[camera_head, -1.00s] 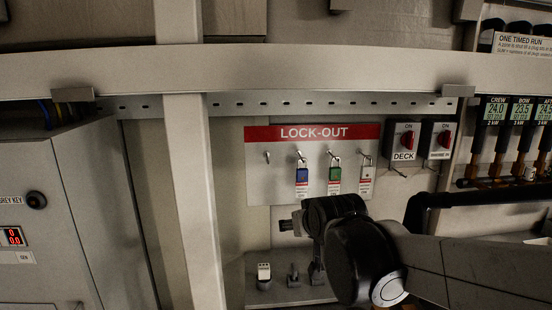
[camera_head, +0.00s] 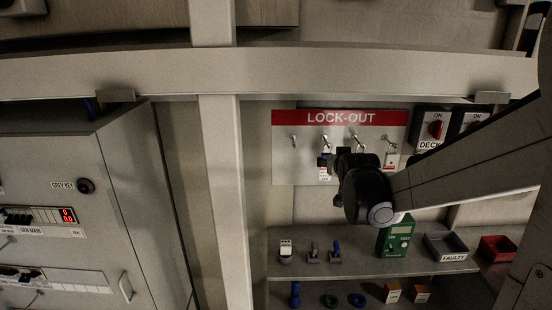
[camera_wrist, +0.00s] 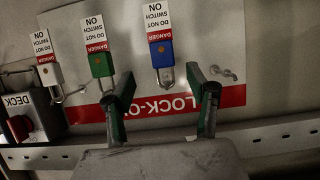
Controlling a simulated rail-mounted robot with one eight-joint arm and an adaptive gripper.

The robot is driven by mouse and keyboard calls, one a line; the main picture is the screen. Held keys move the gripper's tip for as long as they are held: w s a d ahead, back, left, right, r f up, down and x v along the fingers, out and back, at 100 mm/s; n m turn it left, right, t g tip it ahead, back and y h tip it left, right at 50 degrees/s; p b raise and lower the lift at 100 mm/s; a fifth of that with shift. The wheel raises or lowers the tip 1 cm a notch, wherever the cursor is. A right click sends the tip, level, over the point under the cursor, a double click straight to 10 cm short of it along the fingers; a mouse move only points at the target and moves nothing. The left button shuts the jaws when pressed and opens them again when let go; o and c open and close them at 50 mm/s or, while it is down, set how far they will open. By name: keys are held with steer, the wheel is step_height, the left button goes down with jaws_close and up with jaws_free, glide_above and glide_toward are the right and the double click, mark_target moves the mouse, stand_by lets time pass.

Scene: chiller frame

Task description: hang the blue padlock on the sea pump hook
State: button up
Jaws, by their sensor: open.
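The blue padlock (camera_wrist: 160,52) hangs by its shackle on a hook of the lock-out board, with a red and white danger tag attached. In the head view my arm mostly covers it and its tag (camera_head: 324,174) shows. My gripper (camera_wrist: 158,80) is open and empty in front of the board. In the wrist view, which is upside down, its fingertips lie to either side of the padlock's shackle end; I cannot tell the depth gap. It also shows in the head view (camera_head: 333,160). No label reading sea pump is legible, so I cannot identify that hook.
A green padlock (camera_wrist: 100,62) and a white padlock (camera_wrist: 50,72) hang beside the blue one. An empty hook (camera_wrist: 224,73) is on its other side. The DECK switch (camera_head: 433,130) is right of the board. A shelf below holds a green tester (camera_head: 396,238) and grey tray (camera_head: 446,246).

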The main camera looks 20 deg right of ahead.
steer(key=shift+p+x, duration=0.75)
steer(key=shift+x, duration=3.6)
steer(key=shift+w+a+r, duration=0.1)
steer(key=shift+a+r, duration=0.05)
steer(key=shift+a, duration=0.05)
steer(key=shift+c, duration=0.2)
jaws_close()
steer(key=shift+r, duration=0.1)
